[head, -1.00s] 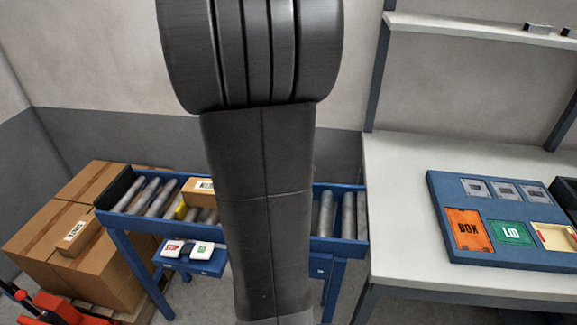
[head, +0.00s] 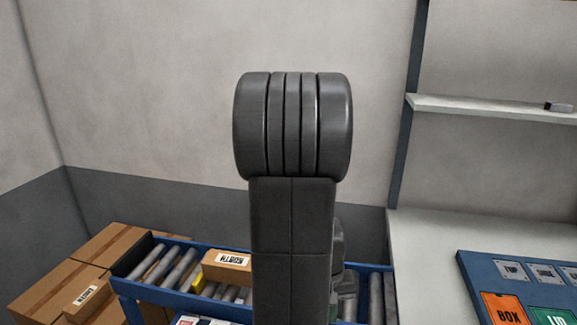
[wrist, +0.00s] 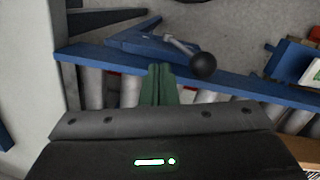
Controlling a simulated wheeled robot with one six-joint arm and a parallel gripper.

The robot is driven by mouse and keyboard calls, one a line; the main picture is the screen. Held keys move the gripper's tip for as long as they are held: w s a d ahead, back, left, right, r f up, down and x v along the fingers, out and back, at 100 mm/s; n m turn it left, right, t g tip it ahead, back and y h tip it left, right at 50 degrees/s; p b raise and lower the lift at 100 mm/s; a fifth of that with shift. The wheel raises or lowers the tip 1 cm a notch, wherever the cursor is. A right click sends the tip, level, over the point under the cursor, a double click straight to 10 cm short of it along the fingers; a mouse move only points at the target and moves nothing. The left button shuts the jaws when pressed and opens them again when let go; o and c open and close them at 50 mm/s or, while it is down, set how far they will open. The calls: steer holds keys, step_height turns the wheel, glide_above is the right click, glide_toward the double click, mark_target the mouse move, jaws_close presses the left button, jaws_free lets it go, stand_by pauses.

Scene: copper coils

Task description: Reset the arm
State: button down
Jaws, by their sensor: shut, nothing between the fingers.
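My gripper (wrist: 158,84) shows in the wrist view as two green fingers pressed together, with nothing between them. It is above a roller conveyor with a blue frame (wrist: 95,57). A lever with a black ball knob (wrist: 203,66) is on a blue bracket just beyond and right of the fingertips. In the head view my dark arm stands upright in the middle, and the gripper itself is hidden. The conveyor (head: 205,304) runs behind the arm.
A labelled carton (head: 227,268) sits on the conveyor rollers. Stacked cartons (head: 50,285) stand at the left. A pale bench (head: 440,240) at the right bears a blue tray (head: 475,272) with BOX and LID sections. A shelf (head: 480,106) is above it.

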steer(key=shift+s+d+f+y, duration=0.15)
steer(key=shift+s+d+y, duration=0.1)
steer(key=shift+d+y, duration=0.35)
steer(key=shift+s+d+f+y, duration=0.2)
steer(key=shift+d+y, duration=0.1)
steer(key=shift+d, duration=0.5)
steer(key=shift+d+t, duration=0.1)
steer(key=shift+t, duration=0.2)
